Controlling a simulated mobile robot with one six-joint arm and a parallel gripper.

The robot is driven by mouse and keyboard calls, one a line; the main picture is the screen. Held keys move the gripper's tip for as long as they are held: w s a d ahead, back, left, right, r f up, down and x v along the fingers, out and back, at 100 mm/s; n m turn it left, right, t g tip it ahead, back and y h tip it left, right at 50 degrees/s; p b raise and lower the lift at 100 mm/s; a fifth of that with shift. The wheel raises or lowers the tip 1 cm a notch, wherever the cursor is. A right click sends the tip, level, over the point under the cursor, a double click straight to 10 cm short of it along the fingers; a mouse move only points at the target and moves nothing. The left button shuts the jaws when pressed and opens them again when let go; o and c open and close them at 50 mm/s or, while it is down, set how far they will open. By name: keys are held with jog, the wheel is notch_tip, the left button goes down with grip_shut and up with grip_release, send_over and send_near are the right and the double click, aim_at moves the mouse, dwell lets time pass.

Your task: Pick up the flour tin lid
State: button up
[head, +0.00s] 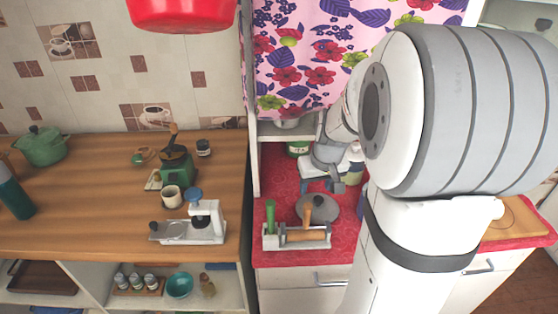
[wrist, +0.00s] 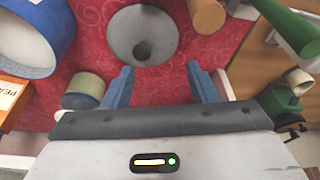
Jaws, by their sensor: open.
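A round grey lid with a dark knob (wrist: 126,36) lies on the red cloth; no label shows that it is the flour tin lid. It also shows in the head view (head: 328,209), partly behind a wooden handle. My gripper (wrist: 160,80) is open and empty, its two blue fingers apart. The lid is beyond the fingertips in the wrist view, a little left of centre. In the head view my gripper (head: 322,187) is just behind the lid. A blue-rimmed, white round thing (wrist: 62,32) stands at left in the wrist view, cut off by the frame.
A pale caddy (head: 272,243) with a green-handled tool and a wooden roller stands in front of the lid. A green tea tin (head: 298,149) stands behind. In the wrist view, a small pale-topped pot (wrist: 86,84) is close to the left finger. An orange box (wrist: 10,97) is farther left.

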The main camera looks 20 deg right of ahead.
aim_at(318, 197)
jog(key=shift+w+d+f+p, duration=0.4)
jog(key=shift+w+d+f, duration=0.2)
jog(key=shift+f, duration=0.85)
jog(key=shift+w+d+f+p, duration=0.35)
jog(key=shift+w+d+f, duration=0.25)
jog(key=shift+f, duration=0.9)
jog(key=shift+w+d+f+p, duration=0.45)
jog(key=shift+w+f, duration=0.3)
jog(key=shift+f, duration=0.7)
jog(key=shift+c, duration=0.4)
grip_shut()
